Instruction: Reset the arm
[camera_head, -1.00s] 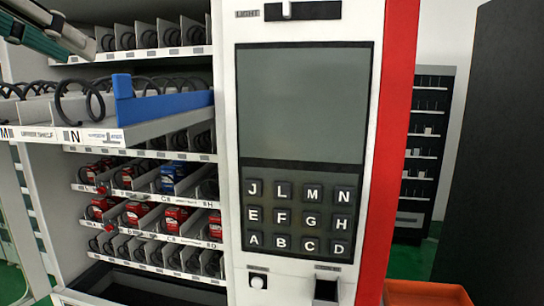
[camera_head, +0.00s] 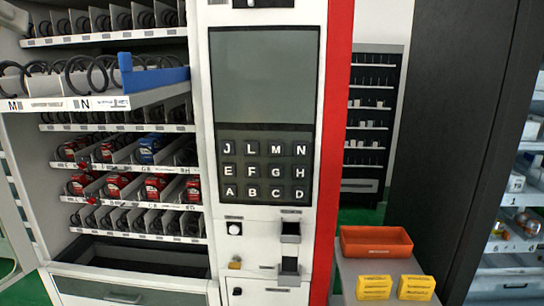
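No full gripper shows in the head view. A grey piece at the far upper left edge may be part of my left arm; its fingers are out of view. My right gripper is not in view. The vending machine (camera_head: 203,100) stands in front of me, with a dark screen (camera_head: 264,77) and a lettered keypad (camera_head: 265,172). Its upper shelf (camera_head: 62,104), marked M and N, is pulled out, with black coils and a blue divider (camera_head: 150,76). Red boxes (camera_head: 117,184) and a blue box (camera_head: 150,148) sit in lower shelves.
An orange tray (camera_head: 376,250) stands on a grey table right of the machine, with two yellow boxes (camera_head: 374,287) (camera_head: 416,287) before it. A black cabinet (camera_head: 448,130) and a stocked shelf (camera_head: 520,200) stand at the right. A dark rack (camera_head: 370,110) stands behind.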

